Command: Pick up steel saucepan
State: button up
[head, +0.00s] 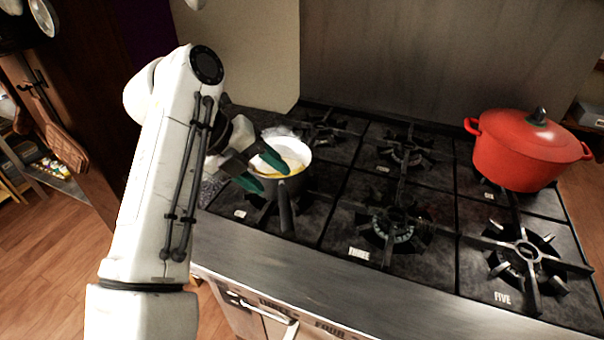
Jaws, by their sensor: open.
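The steel saucepan (297,184) stands on the front-left burner of the stove, its dark handle (285,208) pointing toward the front edge. Its inside looks pale, with something yellowish in it. My gripper (262,172) is open, with two green-padded fingers at the left side of the pan. The upper finger reaches over the rim area and the lower one lies by the pan's left-front side. I cannot tell whether either finger touches the pan. My gripper hides the pan's left part.
A red lidded pot (518,152) stands at the back right of the stove (345,215). The other burners, such as the front-middle burner (395,228) and front-right burner (527,252), are empty. A wall rises behind. A rail (262,308) runs along the front.

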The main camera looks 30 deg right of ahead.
aim_at(282, 202)
jog(key=shift+y, duration=0.5)
jog(key=x, duration=0.3)
jog(key=a+p+x, duration=0.1)
jog(key=x, duration=0.1)
jog(key=shift+s+f, duration=0.25)
jog(key=shift+s, duration=0.05)
jog(key=shift+a+f+p+x, duration=0.15)
jog(key=shift+p+x, duration=0.25)
jog(key=shift+x, duration=0.95)
jog(key=shift+a+f+p+x, duration=0.1)
jog(key=shift+a+p+x, duration=0.2)
jog(key=shift+x, duration=1.05)
jog(key=shift+d, duration=0.15)
jog(key=shift+c, duration=0.4)
grip_shut()
jog(key=shift+r, duration=0.1)
